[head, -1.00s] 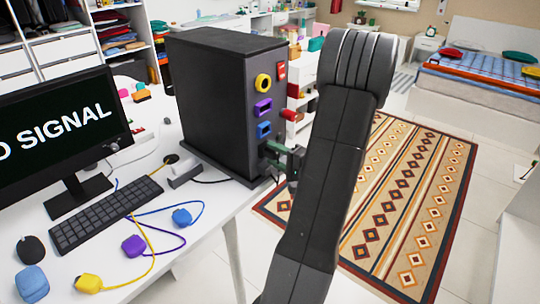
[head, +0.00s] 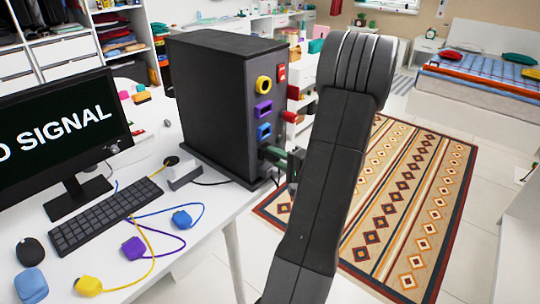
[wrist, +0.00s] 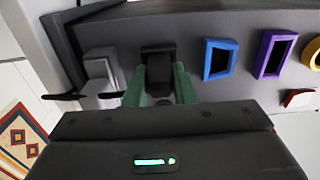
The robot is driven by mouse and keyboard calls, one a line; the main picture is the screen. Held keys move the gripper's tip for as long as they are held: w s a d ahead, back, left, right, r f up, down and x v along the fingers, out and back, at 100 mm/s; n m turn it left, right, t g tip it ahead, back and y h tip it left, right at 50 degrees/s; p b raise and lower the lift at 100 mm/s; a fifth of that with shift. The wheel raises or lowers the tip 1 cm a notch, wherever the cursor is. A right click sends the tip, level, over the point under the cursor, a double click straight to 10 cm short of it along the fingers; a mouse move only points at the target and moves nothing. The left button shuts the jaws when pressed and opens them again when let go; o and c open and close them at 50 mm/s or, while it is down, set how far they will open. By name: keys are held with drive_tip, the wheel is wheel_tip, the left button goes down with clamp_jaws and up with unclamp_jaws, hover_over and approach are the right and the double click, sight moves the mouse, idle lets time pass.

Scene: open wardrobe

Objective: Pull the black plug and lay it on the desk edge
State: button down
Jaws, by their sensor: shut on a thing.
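The black plug (wrist: 158,64) is between the two green fingers of my gripper (wrist: 159,88) in the wrist view, which are shut on it. It lies against the front panel of the black computer tower (head: 208,100); I cannot tell whether it is fully seated. In the head view my gripper (head: 277,158) is at the lower front of the tower, below the blue socket (head: 264,131). My arm partly hides it there, and the plug is hard to make out. The white desk (head: 207,208) has its edge just left of my arm.
Blue, yellow and purple plugs with cables lie on the desk near the keyboard (head: 105,215). A monitor (head: 62,135) stands at the left. The purple socket (head: 263,110) and yellow socket (head: 263,86) are above the blue one. A strip of desk along the front edge is clear.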

drive_tip(key=shift+s+d, duration=0.2)
drive_tip(key=shift+d, duration=0.1)
drive_tip(key=shift+b+v, duration=0.95)
idle(0.9)
drive_tip(key=shift+b+v, duration=0.75)
drive_tip(key=shift+v, duration=1.15)
